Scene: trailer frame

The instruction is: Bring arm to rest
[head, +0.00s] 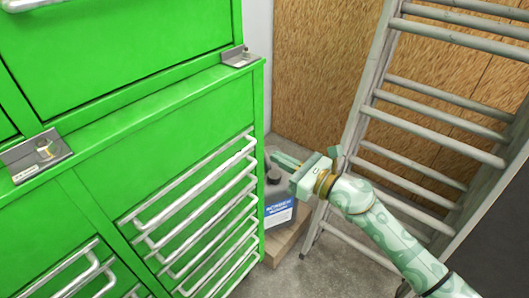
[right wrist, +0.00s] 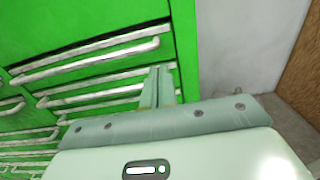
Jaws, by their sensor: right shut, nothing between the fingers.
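My right arm (head: 385,230) reaches in from the lower right of the head view, with a pale green patterned cover. My right gripper (head: 280,159) is shut and empty, its fingers pointing left toward the right edge of the green cabinet. In the right wrist view its fingers (right wrist: 157,86) are together, in front of the cabinet's drawer handles. I cannot tell whether they touch the cabinet. My left gripper is not in view.
The green drawer cabinet (head: 190,130) with several metal handles fills the left. A container with a blue label (head: 280,213) stands below my gripper on a wooden block (head: 290,240). A ladder (head: 372,90) leans at right before a wood panel (head: 315,70).

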